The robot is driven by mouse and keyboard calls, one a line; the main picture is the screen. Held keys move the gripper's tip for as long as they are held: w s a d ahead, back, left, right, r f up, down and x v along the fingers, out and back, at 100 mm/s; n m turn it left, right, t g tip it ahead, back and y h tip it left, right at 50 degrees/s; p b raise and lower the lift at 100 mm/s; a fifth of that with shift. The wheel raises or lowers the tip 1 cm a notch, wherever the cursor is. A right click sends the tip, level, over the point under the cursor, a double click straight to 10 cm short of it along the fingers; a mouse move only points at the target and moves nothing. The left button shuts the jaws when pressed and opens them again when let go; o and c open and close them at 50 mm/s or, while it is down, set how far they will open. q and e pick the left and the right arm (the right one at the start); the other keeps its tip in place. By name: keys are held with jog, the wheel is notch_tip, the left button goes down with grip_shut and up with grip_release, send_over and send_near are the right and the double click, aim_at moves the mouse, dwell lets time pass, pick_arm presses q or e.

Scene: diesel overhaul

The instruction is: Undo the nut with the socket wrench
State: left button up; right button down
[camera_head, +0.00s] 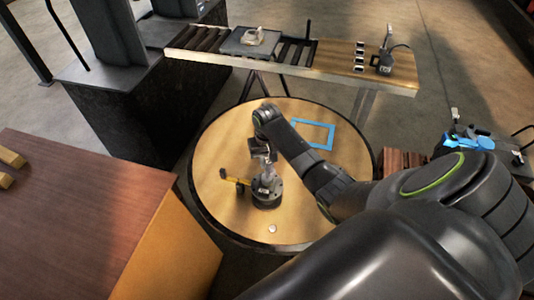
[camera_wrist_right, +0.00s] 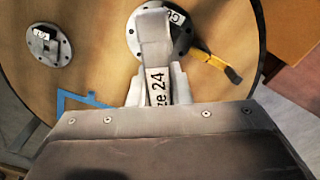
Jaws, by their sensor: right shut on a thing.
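My right gripper (camera_head: 262,152) points down over the round wooden table. In the right wrist view it (camera_wrist_right: 155,98) is shut on a grey metal tool with a label ending "ze 24" (camera_wrist_right: 158,86), apparently the socket wrench. The flange also shows in the head view (camera_head: 267,198), below the gripper. I cannot make out the nut or whether the socket sits on it. A yellow-handled tool (camera_wrist_right: 225,68) lies beside the flange. My left gripper is not in view.
A second flange (camera_wrist_right: 48,45) is on the table, left in the wrist view. A blue square outline (camera_head: 328,142) marks the table. A small pale round piece (camera_head: 272,229) lies near its front edge. A bench (camera_head: 330,68) stands behind, a brown cabinet (camera_head: 80,210) at left.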

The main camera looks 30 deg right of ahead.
dwell(0.4)
jog(key=shift+r, duration=1.85)
notch_tip(320, 180, up, 6)
jog(key=shift+f, duration=0.1)
